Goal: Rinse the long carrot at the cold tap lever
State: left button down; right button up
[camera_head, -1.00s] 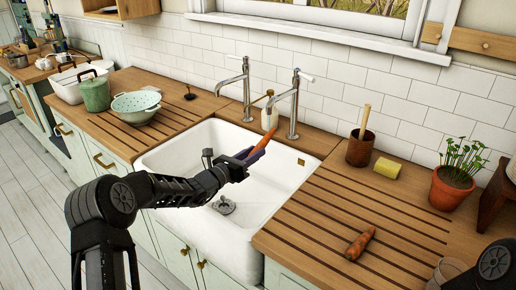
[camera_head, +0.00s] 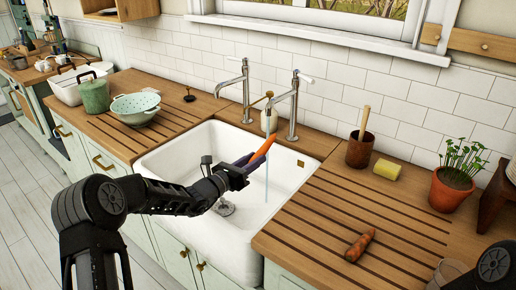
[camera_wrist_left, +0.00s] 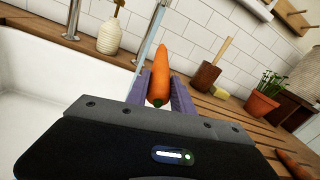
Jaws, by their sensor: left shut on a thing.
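My left gripper (camera_head: 246,166) is shut on the long orange carrot (camera_head: 262,150) and holds it tilted over the sink. The carrot also shows in the left wrist view (camera_wrist_left: 160,72), sticking up between the purple fingers. The right tap (camera_head: 294,105) has a white-tipped lever (camera_head: 307,76), and a thin stream of water (camera_head: 267,182) falls from its spout. In the head view the stream passes very close to the carrot; I cannot tell whether it touches. The left tap (camera_head: 245,88) shows no stream. My right gripper is out of view.
The white sink (camera_head: 180,160) has a drain fitting inside. A shorter carrot (camera_head: 360,245) lies on the right drainboard (camera_head: 330,205). A colander (camera_head: 135,108) is at left.

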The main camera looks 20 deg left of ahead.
pick_arm(q)
jog(key=s, duration=0.1)
jog(key=s+d, duration=0.1)
jog(key=s, duration=0.3)
jog(key=shift+d, duration=0.25)
dwell(1.4)
jog(key=s+d+r+p, duration=0.1)
jog(key=s+r+p, duration=0.2)
jog(key=s+r, duration=0.1)
jog(key=shift+s+d, duration=0.25)
jog(key=shift+s, duration=0.15)
dwell(0.5)
